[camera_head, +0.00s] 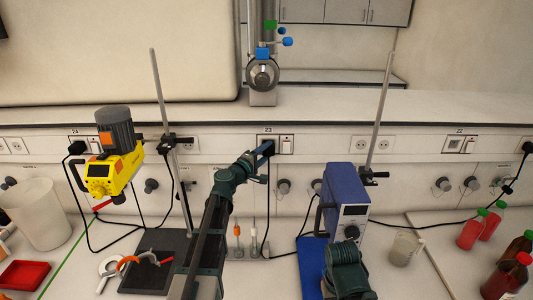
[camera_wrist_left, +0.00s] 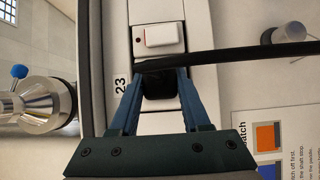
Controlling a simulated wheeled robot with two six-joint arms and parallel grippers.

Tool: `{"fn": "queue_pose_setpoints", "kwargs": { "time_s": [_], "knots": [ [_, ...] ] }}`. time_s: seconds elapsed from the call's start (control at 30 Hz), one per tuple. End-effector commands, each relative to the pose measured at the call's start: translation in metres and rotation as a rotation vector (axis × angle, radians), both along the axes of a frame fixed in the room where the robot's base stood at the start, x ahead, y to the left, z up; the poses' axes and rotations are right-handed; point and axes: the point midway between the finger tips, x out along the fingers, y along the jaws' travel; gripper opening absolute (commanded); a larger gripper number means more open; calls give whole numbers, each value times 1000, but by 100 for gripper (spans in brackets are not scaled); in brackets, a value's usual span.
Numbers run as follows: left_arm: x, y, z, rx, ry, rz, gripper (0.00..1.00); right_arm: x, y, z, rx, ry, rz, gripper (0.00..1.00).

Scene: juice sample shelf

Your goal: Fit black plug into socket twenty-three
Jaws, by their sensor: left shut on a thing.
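My left gripper (camera_head: 265,149) reaches up to the wall panel at the outlet marked 23. It also shows in the left wrist view (camera_wrist_left: 160,85), with its blue fingers shut on the sides of the black plug (camera_wrist_left: 158,88). The plug is at the face of socket twenty-three (camera_head: 277,145), beside a white rocker switch (camera_wrist_left: 159,35). The plug and fingers cover the socket opening, so I cannot tell how deep the plug sits. Its black cable (camera_wrist_left: 240,54) runs off to the right in the wrist view.
A yellow stirrer (camera_head: 110,170) on a stand is at left; a blue device (camera_head: 346,195) stands right of my left arm. Metal rods (camera_head: 160,95) rise at both sides. A beaker (camera_head: 404,246) and red-filled bottles (camera_head: 470,232) are at right. Outlet 24 (camera_head: 80,146) holds a plug.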

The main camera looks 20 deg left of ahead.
Motion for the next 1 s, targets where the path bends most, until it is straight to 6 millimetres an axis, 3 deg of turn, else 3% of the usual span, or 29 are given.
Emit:
{"fn": "queue_pose_setpoints", "kwargs": {
  "time_s": [0.9,0.93,1.0],
  "knots": [
    [4,1,0,0,0,0,0,0,0,0,0,0,0,50],
    [4,1,0,0,0,0,49,0,0,0,0,0,0,50],
    [4,1,0,0,0,0,61,0,0,0,0,0,0,50]
  ]
}}
